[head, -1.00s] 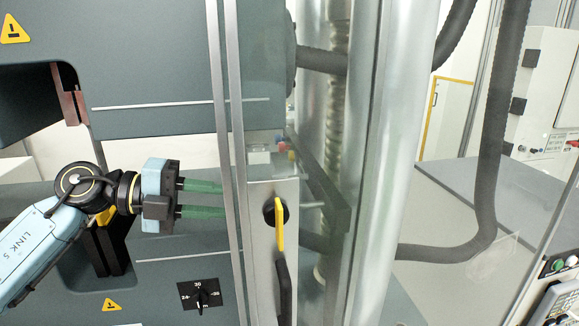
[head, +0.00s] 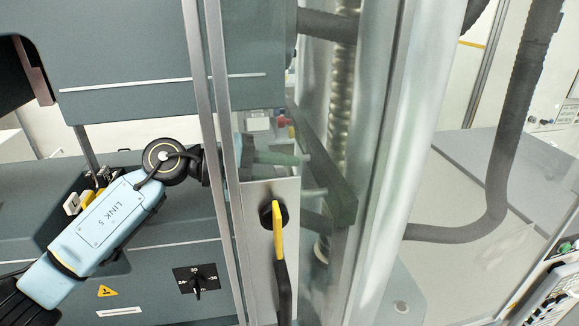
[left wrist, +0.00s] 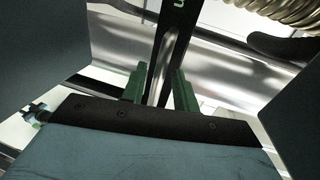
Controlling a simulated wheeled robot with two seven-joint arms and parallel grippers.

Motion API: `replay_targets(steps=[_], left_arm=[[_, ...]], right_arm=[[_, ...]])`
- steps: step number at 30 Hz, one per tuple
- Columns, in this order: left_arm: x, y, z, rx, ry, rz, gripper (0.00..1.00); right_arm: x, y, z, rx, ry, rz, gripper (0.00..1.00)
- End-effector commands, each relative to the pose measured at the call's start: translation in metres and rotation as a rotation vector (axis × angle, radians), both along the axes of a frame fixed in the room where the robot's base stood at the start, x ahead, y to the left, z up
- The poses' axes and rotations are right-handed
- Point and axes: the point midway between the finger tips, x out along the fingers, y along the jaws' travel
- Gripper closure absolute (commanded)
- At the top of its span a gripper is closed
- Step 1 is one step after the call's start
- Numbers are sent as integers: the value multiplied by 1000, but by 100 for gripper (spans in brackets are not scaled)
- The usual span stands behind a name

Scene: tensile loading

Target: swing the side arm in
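The side arm appears to be the dark bar (head: 330,178) beside the shiny column, slanting down to the right behind the clear panel. My left gripper (head: 300,159) reaches in from the left past the metal frame strips, with its green fingers close to the bar. In the left wrist view the green fingers (left wrist: 160,78) stand apart, and a dark bar with a green mark (left wrist: 174,28) shows between and beyond them. I cannot tell whether they touch it. The gripper body is partly hidden by the frame strips. My right gripper is not in view.
A yellow handle (head: 277,228) sits on the light plate below the gripper. Metal frame strips (head: 208,150) stand close to my left wrist. A shiny column (head: 382,170) rises right of the bar. A dial (head: 196,280) is on the lower panel. A dark hose (head: 500,160) hangs at right.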

Motion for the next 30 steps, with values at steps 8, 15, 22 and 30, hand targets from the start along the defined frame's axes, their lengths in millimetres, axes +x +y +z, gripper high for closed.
replay_targets(steps=[8, 15, 22, 30], left_arm=[[3, -15, -4, 2, -1, 0, 70], [3, -15, -4, 2, -1, 0, 74], [3, -15, -4, 2, -1, 0, 100], [3, -16, -4, 1, 0, 0, 100]], right_arm=[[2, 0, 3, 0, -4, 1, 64], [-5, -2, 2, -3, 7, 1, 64], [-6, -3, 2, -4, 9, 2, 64], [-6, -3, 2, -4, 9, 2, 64]])
